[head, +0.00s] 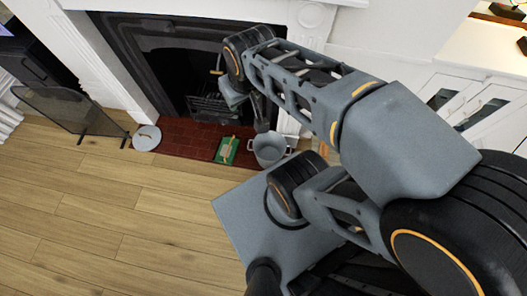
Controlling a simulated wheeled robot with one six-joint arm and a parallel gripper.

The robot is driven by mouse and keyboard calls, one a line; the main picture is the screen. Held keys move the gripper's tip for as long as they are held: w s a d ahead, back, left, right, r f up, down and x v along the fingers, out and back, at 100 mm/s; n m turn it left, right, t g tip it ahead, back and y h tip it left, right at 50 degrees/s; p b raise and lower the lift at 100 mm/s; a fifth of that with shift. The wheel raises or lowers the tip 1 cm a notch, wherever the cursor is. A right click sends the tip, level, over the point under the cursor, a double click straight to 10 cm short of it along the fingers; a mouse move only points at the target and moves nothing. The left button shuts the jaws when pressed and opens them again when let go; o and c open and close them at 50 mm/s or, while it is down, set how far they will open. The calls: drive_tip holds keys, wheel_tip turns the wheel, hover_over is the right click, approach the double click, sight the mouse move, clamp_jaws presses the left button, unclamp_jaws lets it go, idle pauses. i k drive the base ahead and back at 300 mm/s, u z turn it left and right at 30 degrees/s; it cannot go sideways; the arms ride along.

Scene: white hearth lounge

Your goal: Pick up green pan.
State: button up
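The green pan (227,150) is a small flat green thing with a tan strip across it. It lies on the red tiled hearth in front of the fireplace, just left of a grey bucket. My gripper (246,100) is at the far end of my arm, in front of the dark fireplace opening. In the picture it is above the pan and the bucket, apart from the pan. Its fingers are small and dark against the fireplace, so their opening is unclear. I see nothing clearly held.
The grey bucket (269,151) stands close beside the pan. A round grey lid-like disc (147,138) lies at the hearth's left end. A dark fire screen (62,108) stands further left. A grate (210,108) sits in the fireplace. The wooden floor (110,215) at left is clear.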

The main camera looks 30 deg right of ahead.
sight(225, 148)
drive_tip(key=z, duration=0.05)
drive_tip(key=k, duration=0.6)
drive_tip(key=u, duration=0.75)
drive_tip(key=i, duration=0.6)
drive_tip(key=u, duration=0.75)
drive_tip(key=i, duration=0.75)
drive_tip(key=z, duration=0.55)
drive_tip(key=i, duration=0.65)
drive_tip(key=z, duration=0.5)
